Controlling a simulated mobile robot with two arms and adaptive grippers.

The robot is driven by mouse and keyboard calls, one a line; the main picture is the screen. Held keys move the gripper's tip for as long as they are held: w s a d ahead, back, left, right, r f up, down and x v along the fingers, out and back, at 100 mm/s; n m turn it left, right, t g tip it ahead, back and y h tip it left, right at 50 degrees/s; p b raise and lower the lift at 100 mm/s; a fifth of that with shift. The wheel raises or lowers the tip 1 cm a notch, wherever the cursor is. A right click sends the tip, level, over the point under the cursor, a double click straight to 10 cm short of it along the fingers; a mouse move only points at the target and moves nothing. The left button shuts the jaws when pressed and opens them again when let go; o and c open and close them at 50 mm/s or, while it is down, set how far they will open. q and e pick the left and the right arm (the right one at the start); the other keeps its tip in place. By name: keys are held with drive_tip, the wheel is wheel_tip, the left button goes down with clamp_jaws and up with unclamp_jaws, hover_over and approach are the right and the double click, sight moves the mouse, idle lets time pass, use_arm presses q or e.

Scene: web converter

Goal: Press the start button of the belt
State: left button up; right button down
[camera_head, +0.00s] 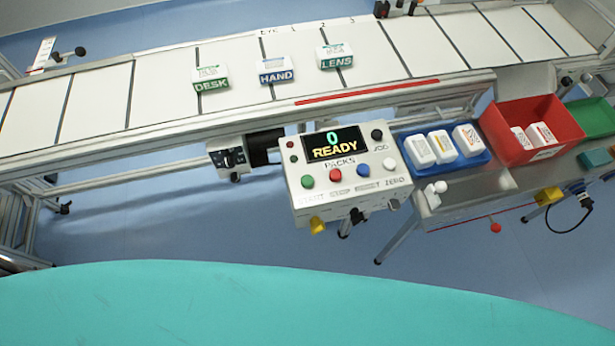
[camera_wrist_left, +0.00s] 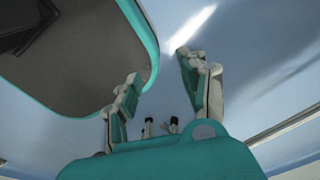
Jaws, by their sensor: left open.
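The control box (camera_head: 347,170) of the belt hangs at the belt's front edge in the head view. Its display (camera_head: 333,144) reads 0 READY, with PACKS printed below. The green button (camera_head: 308,181) sits at the left of the button row, above the label START. A red button (camera_head: 336,175), a blue button (camera_head: 363,171) and a white button (camera_head: 389,163) follow to its right. My left gripper (camera_wrist_left: 160,85) shows only in the left wrist view, open and empty, with free space between its fingers. My right gripper is not in view.
The belt (camera_head: 160,90) carries packs marked DESK (camera_head: 211,78), HAND (camera_head: 276,71) and LENS (camera_head: 335,57). Right of the control box are a blue tray (camera_head: 455,165) with white packs, a red bin (camera_head: 550,115) and a green bin (camera_head: 592,118). Floor shows below the box.

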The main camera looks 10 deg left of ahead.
use_arm(q)
clamp_jaws()
drive_tip(key=shift+a, duration=0.1)
idle(1.2)
